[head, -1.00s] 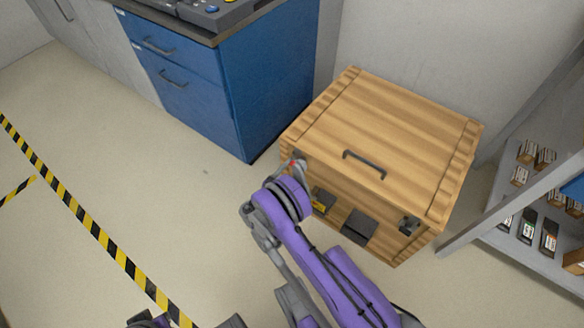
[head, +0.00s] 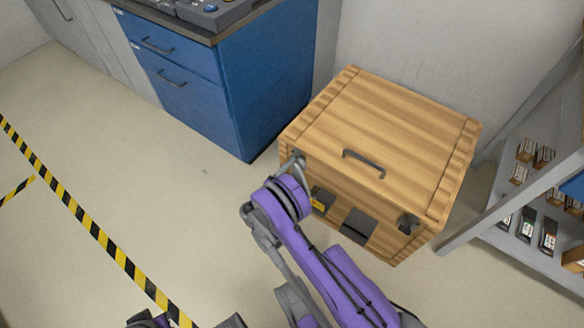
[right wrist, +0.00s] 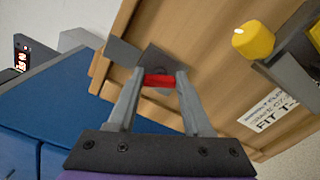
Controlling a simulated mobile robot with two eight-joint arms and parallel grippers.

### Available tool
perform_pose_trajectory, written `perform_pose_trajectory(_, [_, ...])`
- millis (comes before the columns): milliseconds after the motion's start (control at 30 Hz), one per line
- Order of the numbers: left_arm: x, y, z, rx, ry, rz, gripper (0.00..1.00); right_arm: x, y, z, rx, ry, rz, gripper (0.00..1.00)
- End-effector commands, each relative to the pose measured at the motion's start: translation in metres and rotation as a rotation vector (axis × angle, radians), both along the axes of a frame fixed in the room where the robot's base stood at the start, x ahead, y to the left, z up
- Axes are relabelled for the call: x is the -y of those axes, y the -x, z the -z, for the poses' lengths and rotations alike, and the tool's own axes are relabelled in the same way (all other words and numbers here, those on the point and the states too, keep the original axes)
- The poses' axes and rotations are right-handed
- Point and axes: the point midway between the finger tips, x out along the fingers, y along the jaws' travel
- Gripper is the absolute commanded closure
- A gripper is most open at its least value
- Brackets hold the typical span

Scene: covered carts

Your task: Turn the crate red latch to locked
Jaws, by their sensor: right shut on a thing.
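The wooden crate (head: 375,125) stands on the floor with its lid down. In the right wrist view, the red latch (right wrist: 159,81) sits on a dark plate (right wrist: 155,62) on the crate's face. My right gripper (right wrist: 159,83) is shut on the red latch, one grey finger on each side of it. In the head view, my right gripper (head: 298,164) is at the upper left of the crate's front, and the red latch is hidden there.
The crate lid has a dark handle (head: 364,163). A yellow knob (right wrist: 254,40) is on the crate's front. A blue cabinet (head: 225,85) stands at the left, a grey shelf (head: 500,215) at the right. The floor to the left is clear.

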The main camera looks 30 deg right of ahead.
Motion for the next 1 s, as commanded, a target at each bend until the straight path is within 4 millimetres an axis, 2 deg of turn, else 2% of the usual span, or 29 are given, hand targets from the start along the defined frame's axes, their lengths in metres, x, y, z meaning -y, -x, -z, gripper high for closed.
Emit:
perform_pose_trajectory(400, [0.0000, -0.0001, 0.0002, 0.000, 0.000, 0.000, 1.00, -0.0003, 0.0004, 0.0014, 0.239, -0.100, 0.000, 1.00])
perform_pose_trajectory(1000, [0.0000, -0.0001, 0.0002, 0.000, 0.000, 0.000, 1.00, -0.0003, 0.0004, 0.0017, 0.301, -0.126, 0.000, 1.00])
